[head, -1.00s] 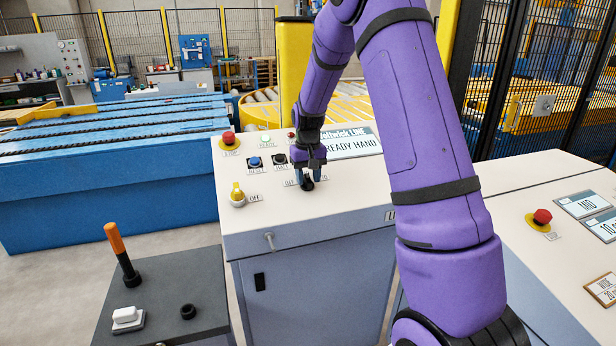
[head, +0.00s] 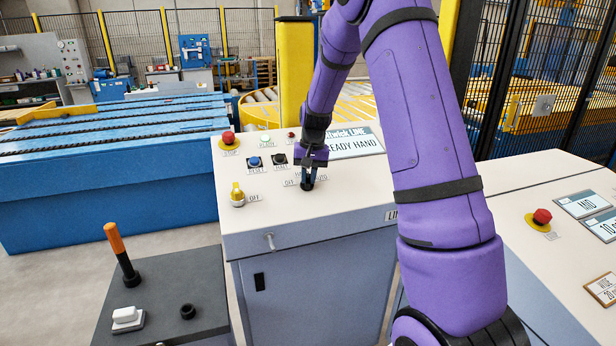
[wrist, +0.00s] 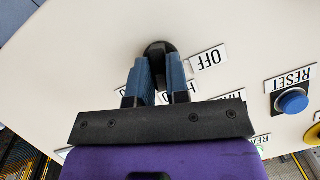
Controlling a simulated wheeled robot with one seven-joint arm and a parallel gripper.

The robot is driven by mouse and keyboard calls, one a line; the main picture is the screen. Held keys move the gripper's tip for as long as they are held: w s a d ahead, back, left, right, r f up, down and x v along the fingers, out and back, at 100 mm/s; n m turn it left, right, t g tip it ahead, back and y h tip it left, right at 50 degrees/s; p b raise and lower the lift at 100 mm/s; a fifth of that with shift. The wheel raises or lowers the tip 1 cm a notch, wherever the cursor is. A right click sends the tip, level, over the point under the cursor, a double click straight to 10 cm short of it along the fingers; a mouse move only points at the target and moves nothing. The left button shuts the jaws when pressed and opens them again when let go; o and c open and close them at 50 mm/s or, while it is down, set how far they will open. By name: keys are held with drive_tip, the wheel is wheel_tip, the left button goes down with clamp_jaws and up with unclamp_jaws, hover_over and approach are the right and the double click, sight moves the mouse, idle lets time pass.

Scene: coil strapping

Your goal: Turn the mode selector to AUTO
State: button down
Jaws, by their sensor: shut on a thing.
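The mode selector (wrist: 159,47) is a black knob on the sloped white control panel (head: 340,205). It shows at the top middle in the wrist view, between my finger tips. My gripper (head: 307,182) reaches down onto it in the head view, and its blue-lined fingers (wrist: 160,72) are shut on the knob. In the wrist view an OFF label (wrist: 211,59) lies right of the knob. The other labels by the knob are partly covered by my fingers, and I cannot read AUTO. The knob's pointing direction is hidden.
The panel also has a red stop button (head: 228,140), a blue RESET button (head: 254,161), a black button (head: 280,159), a yellow switch (head: 237,194) and a display reading READY HAND (head: 352,144). An orange-handled lever (head: 121,252) stands front left.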

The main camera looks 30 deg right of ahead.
drive_tip(key=m+t+y, duration=0.1)
drive_tip(key=m, duration=0.3)
drive_tip(key=shift+d, duration=0.1)
drive_tip(key=shift+s+m+t+y, duration=0.1)
drive_tip(key=shift+m+t+y, duration=0.5)
drive_tip(key=shift+m, duration=1.4)
drive_tip(key=shift+t, duration=0.3)
drive_tip(key=c, duration=1.1)
unclamp_jaws()
drive_tip(key=v, duration=1)
drive_tip(key=shift+r, duration=0.4)
drive_tip(key=shift+s, duration=0.1)
